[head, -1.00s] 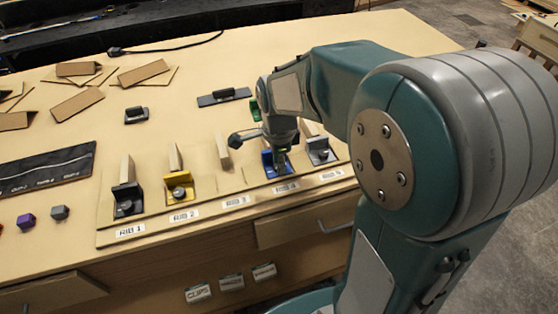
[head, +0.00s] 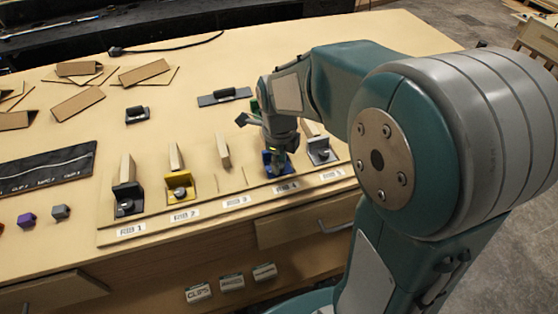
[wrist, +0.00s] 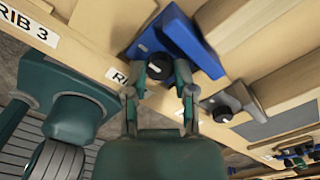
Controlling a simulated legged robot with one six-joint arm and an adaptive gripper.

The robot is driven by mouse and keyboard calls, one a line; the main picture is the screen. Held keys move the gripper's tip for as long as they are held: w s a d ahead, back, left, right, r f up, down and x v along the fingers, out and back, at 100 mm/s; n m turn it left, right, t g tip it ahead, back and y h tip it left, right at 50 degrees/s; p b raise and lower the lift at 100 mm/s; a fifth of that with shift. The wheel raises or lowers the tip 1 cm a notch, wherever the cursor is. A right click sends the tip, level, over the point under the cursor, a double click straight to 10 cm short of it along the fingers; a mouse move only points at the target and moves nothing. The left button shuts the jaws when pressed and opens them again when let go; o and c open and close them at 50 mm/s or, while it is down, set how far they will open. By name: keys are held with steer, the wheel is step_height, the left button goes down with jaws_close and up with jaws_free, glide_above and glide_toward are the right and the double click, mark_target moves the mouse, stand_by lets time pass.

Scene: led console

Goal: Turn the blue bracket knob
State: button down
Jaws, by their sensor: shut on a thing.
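The blue bracket (wrist: 184,36) stands at the rib 4 place and also shows in the head view (head: 267,163), partly hidden behind my gripper. Its dark round knob (wrist: 158,65), with a pale mark on top, sits at the bracket's foot. My gripper (wrist: 168,72) is shut on the knob, with one finger on each side in the wrist view. In the head view my gripper (head: 277,168) points down at the blue bracket, and the knob is hidden there.
A grey bracket (head: 320,152) stands close to the right, its knob (wrist: 222,114) near my right finger. Yellow (head: 180,186) and black (head: 127,200) brackets stand left.

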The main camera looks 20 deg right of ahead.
steer(key=shift+w+r, duration=0.15)
steer(key=shift+w, duration=0.05)
stand_by(0.3)
steer(key=c, duration=0.7)
jaws_free()
step_height(320, 180, up, 12)
steer(key=shift+a+f, duration=0.1)
steer(key=shift+f, duration=0.05)
